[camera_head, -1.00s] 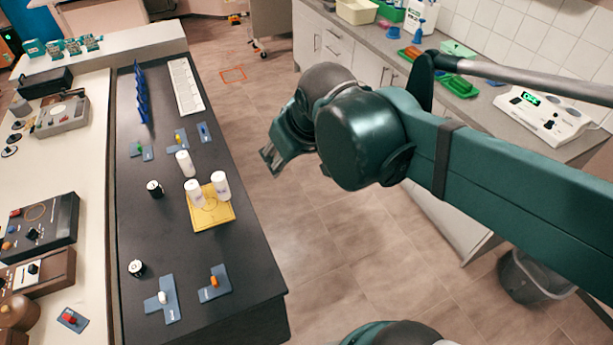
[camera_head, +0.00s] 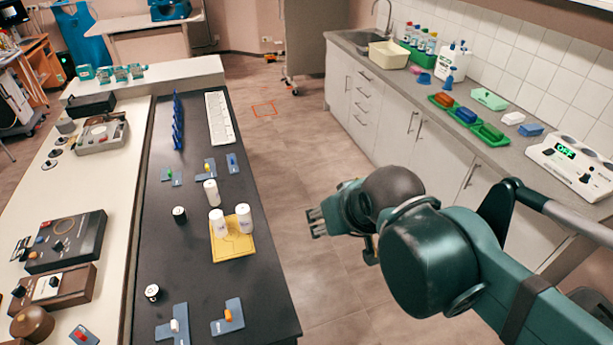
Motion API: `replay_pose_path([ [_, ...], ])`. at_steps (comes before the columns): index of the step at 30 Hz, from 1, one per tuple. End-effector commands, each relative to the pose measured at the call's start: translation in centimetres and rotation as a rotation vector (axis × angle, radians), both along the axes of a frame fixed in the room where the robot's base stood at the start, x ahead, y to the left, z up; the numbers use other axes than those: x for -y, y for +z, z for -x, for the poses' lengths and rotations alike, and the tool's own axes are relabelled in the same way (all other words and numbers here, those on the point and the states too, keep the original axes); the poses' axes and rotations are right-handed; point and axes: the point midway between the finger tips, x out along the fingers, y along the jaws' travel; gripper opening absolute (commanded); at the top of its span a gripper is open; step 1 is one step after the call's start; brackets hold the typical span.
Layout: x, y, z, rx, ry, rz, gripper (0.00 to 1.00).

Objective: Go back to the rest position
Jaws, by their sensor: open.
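My gripper (camera_head: 316,222) is at the end of my green arm, over the floor aisle between the dark bench and the white cabinets. Its jaws point left toward the bench and are open. I see nothing between them. The gripper is apart from the bench and from everything on it. My wrist hides part of the gripper's body.
The dark bench (camera_head: 190,262) on the left carries a yellow tray (camera_head: 232,249) with two white canisters, another white canister (camera_head: 211,192), small black-sided cans and blue plates. The aisle floor (camera_head: 280,165) is clear.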

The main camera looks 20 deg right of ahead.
Motion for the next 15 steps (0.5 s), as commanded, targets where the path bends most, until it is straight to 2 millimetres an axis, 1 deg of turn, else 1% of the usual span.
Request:
replay_pose_path([
  [6,0.0,-1.9,0.0,0.0,0.0,0.0,0.44],
  [9,0.0,-2.5,0.0,0.0,0.0,0.0,0.44],
  [15,0.0,-2.5,0.0,0.0,0.001,0.001,0.44],
])
